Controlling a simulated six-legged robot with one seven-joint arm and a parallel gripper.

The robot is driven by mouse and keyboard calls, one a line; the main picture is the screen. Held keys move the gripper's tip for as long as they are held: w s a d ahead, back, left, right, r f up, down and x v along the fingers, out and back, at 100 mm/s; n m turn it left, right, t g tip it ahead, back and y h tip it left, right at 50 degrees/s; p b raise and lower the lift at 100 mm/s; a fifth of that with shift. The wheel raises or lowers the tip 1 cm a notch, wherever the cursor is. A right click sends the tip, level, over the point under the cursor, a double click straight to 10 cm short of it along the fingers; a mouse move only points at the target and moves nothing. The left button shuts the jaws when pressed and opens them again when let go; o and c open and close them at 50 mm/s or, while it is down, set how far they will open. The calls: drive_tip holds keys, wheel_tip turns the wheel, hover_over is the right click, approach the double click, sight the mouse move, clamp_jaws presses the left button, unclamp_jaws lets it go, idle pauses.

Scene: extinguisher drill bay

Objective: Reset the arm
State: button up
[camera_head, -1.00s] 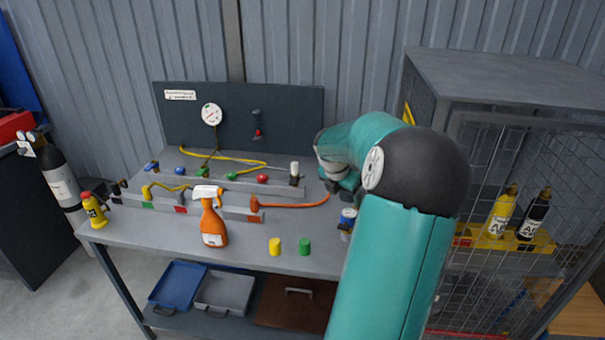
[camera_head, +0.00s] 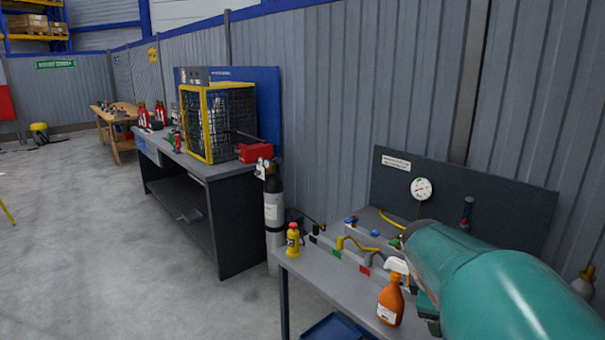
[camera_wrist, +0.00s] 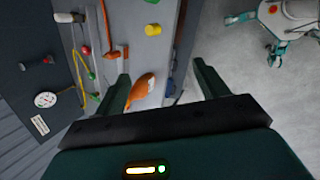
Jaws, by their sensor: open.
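My arm (camera_head: 500,285) reaches in from the lower right of the head view, over the grey workbench (camera_head: 318,276). In the wrist view my gripper (camera_wrist: 163,85) is open, its two dark green fingers spread wide with nothing gripped. An orange spray bottle (camera_wrist: 143,87) shows between the fingertips there, apparently beyond them; its distance is hard to judge. In the head view the spray bottle (camera_head: 390,302) stands upright on the bench just left of my arm, which hides much of the bench's right part.
A small yellow bottle (camera_head: 293,240) stands at the bench's left corner. A dark gas cylinder (camera_head: 274,215) stands behind it. A panel with a gauge (camera_head: 421,189) rises at the back. A yellow-framed cage (camera_head: 208,122) sits on another bench. Open floor (camera_head: 120,255) lies left.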

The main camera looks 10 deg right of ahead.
drive_tip(key=s+a+r+m+t+y, duration=0.1)
drive_tip(key=s+a+m, duration=0.3)
drive_tip(key=a, duration=0.8)
drive_tip(key=s+a+m+t+y, duration=0.3)
drive_tip(key=s+a+m+y, duration=0.1)
drive_tip(key=a, duration=0.8)
drive_tip(key=shift+s+r+m, duration=0.35)
drive_tip(key=shift+s+m, duration=0.25)
drive_tip(key=shift+s, duration=0.25)
drive_tip(key=shift+c, duration=0.4)
drive_tip(key=c, duration=0.7)
drive_tip(key=shift+d, duration=0.15)
